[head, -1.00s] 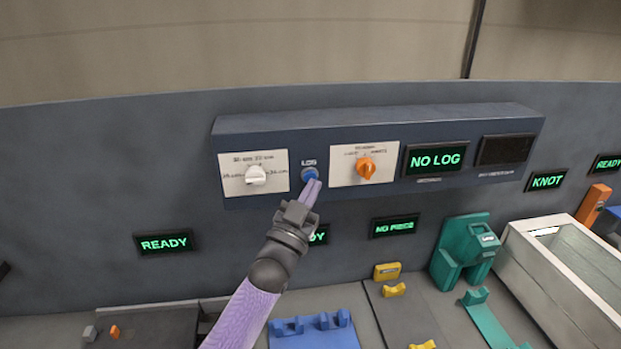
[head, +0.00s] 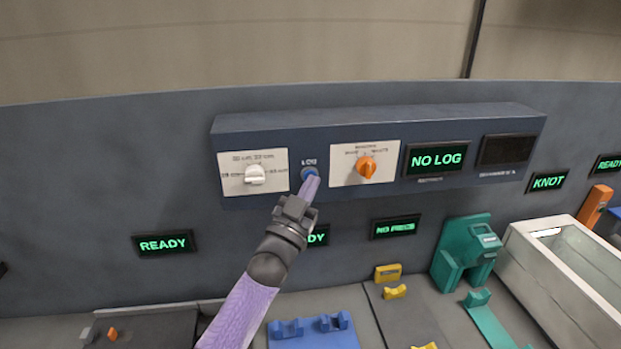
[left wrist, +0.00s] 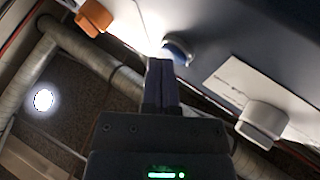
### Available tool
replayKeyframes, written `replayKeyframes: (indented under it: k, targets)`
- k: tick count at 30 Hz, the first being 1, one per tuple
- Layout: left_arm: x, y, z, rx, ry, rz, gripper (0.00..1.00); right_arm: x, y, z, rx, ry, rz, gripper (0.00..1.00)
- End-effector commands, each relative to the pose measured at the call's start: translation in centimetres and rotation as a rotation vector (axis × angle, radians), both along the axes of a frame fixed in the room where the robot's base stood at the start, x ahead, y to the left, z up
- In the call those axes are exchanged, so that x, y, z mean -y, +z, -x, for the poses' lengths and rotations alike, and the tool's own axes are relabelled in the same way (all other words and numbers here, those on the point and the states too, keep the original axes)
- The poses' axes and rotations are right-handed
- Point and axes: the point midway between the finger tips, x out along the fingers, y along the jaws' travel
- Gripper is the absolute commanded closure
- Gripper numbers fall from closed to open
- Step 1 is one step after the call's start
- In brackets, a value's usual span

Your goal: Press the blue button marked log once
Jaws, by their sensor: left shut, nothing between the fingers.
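The blue log button (head: 309,173) sits on the front of the dark blue panel (head: 400,125), under a small label. My left gripper (head: 311,184) is shut and empty, with its purple fingertips at the button's lower edge in the head view. In the left wrist view the fingertips (left wrist: 160,66) point at the blue button (left wrist: 177,48) and lie just below it in the picture. I cannot tell whether they touch it. The screen (head: 436,158) on the panel reads NO LOG. My right gripper is not in view.
A white knob (head: 255,174) is left of the button and an orange knob (head: 366,167) is right of it. Below are a READY screen (head: 165,243), a blue holder (head: 312,327), a teal device (head: 466,250) and a white box (head: 565,265).

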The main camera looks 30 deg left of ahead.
Motion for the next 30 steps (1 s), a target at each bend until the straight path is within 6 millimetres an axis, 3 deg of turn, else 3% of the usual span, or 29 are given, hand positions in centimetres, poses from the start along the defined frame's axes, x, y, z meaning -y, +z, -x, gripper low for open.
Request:
replayKeyframes:
  k: [30]
  targets:
    - [0.9,0.0,1.1,0.0,0.0,0.0,1.0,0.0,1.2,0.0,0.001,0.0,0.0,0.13]
